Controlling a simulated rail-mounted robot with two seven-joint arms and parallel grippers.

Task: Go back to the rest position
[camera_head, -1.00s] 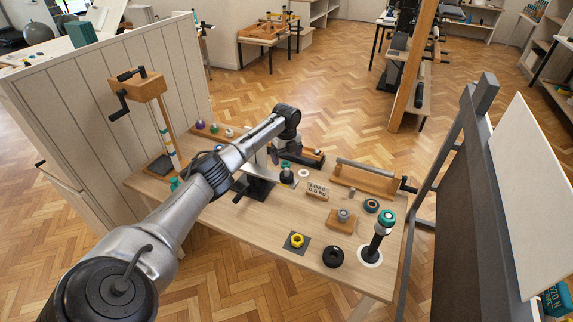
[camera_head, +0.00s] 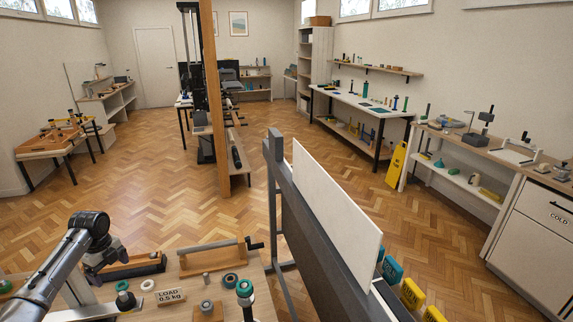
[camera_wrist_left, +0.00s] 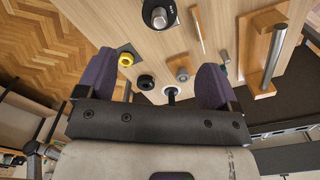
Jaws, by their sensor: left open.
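My left arm comes in from the lower left of the head view. Its gripper (camera_head: 106,264) hangs over the wooden workbench, near a dark-topped wooden block (camera_head: 137,268). In the left wrist view the two purple finger pads of this gripper (camera_wrist_left: 152,84) stand wide apart with nothing between them. Beyond the fingers, the bench top (camera_wrist_left: 140,28) carries a yellow ring (camera_wrist_left: 126,60) and a black ring (camera_wrist_left: 145,83). My right gripper shows in neither view.
On the bench are a wooden cradle with a roller (camera_head: 211,256), a LOAD block (camera_head: 170,296) and a green-topped black post (camera_head: 245,294). A dark easel-like frame with a white board (camera_head: 335,208) stands right of the bench. Parquet floor (camera_head: 150,180) lies open behind.

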